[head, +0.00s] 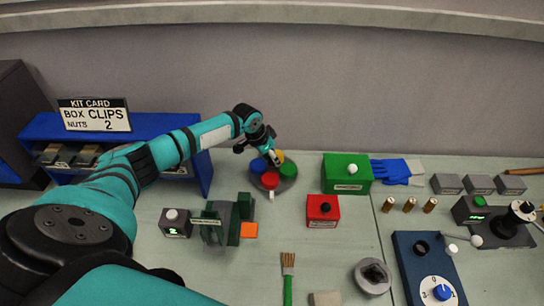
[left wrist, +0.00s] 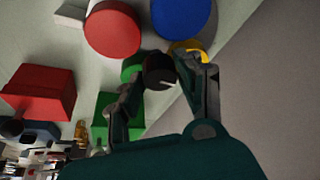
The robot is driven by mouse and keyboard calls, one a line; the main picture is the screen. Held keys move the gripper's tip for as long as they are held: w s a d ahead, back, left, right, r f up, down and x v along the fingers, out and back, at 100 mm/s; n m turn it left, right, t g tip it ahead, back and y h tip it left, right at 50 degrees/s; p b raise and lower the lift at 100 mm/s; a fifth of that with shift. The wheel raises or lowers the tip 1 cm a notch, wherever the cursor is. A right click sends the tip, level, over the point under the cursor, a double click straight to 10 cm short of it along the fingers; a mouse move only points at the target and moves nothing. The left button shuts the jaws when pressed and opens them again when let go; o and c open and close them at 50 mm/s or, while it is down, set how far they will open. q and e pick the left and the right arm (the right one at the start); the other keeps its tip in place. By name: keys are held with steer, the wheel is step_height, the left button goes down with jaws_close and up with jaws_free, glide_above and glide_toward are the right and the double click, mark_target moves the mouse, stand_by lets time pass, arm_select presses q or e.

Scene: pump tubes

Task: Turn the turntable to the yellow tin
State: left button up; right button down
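The turntable (head: 287,186) is a dark round disc on the bench, left of the middle in the head view. It bears a red tin (head: 270,181), a blue tin (head: 258,166), a green tin (head: 288,169) and a yellow tin (head: 279,156). A small white tab (head: 271,195) sticks out at its front. My left gripper (head: 274,160) is over the back of the turntable. In the left wrist view a dark round knob (left wrist: 158,70) lies between its fingertips; I cannot tell whether they press on it. The yellow tin (left wrist: 188,50) is partly hidden behind a finger. My right gripper is not in view.
A green box (head: 346,172) and a red box (head: 322,209) with a black button stand to the right of the turntable. A blue shelf (head: 205,172) with a kit card stands left. A grey-green fixture (head: 225,225) is at the front left. Bare bench lies around the turntable.

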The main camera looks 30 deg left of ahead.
arm_select(q)
jaws_close()
